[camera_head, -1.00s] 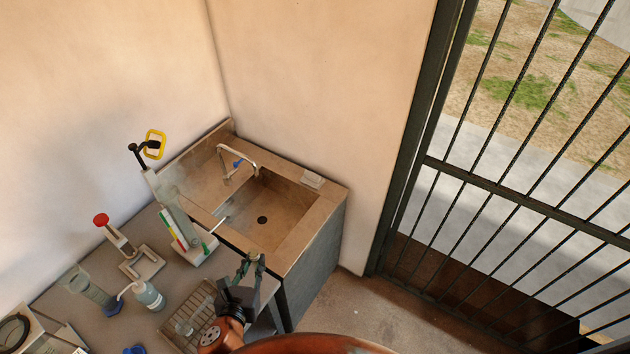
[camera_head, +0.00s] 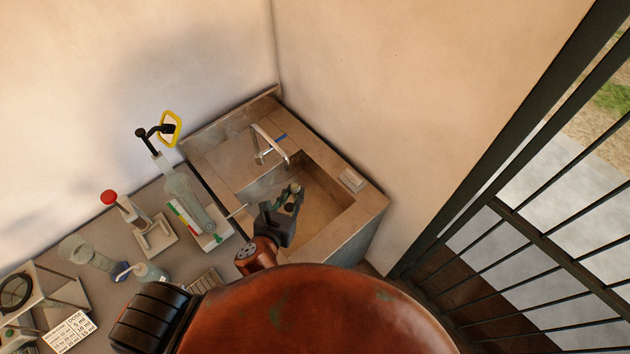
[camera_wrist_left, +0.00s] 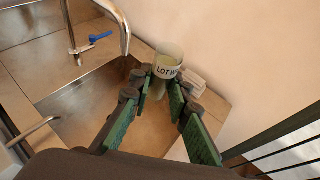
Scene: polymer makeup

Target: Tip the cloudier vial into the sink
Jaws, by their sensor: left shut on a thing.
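My left gripper (camera_head: 291,198) is over the sink basin (camera_head: 335,207), near its left side. In the left wrist view my gripper (camera_wrist_left: 162,88) is shut on a pale greenish vial (camera_wrist_left: 169,56) with a white label reading "LOT" and a partly hidden letter. The vial looks roughly upright; its lower part is hidden between the fingers. How cloudy its contents are cannot be told. A steel faucet (camera_head: 268,145) with a blue lever stands behind the basin. My right gripper is out of view.
Left of the sink, the bench holds a tall lever device (camera_head: 178,195), a red-knobbed stand (camera_head: 150,230), a wash bottle (camera_head: 150,273), a wire rack (camera_head: 207,282) mostly hidden by my arm, and a dose card (camera_head: 70,332). A barred gate (camera_head: 540,235) stands at right.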

